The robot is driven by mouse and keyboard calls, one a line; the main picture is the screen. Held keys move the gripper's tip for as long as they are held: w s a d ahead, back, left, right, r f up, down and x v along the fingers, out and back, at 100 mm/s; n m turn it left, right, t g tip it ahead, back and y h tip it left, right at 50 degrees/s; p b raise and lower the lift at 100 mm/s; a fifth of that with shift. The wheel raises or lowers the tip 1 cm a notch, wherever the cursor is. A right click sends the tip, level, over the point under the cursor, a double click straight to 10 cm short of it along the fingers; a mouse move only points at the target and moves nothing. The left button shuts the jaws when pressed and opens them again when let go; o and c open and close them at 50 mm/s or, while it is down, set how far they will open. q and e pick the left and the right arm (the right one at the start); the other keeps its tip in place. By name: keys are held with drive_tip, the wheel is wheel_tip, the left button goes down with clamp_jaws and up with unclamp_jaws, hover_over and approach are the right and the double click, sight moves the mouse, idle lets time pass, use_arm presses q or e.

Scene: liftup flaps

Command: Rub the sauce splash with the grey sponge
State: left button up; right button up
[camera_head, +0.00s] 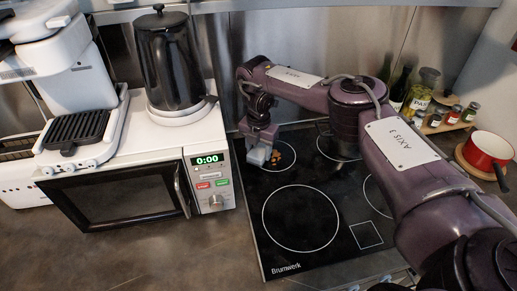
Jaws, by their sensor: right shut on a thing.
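The sauce splash (285,154) is a patch of orange-brown spots on the black cooktop (262,207), inside the back left cooking ring. My right gripper (261,145) points down just left of the splash, shut on the grey sponge (256,157). The sponge is a small light grey block low at the cooktop, beside the visible spots. Whether it touches the glass, or covers part of the splash, I cannot tell. My left gripper is not in view.
A white microwave (206,164) with a black kettle (171,65) on top stands close left of the cooktop. A red pot (487,150) and a wooden rack (447,124) with jars are at the right. The front of the cooktop is clear.

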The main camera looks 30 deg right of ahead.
drive_tip(key=shift+f+b, duration=0.7)
drive_tip(key=shift+f, duration=0.3)
idle(0.4)
drive_tip(key=shift+d, duration=0.1)
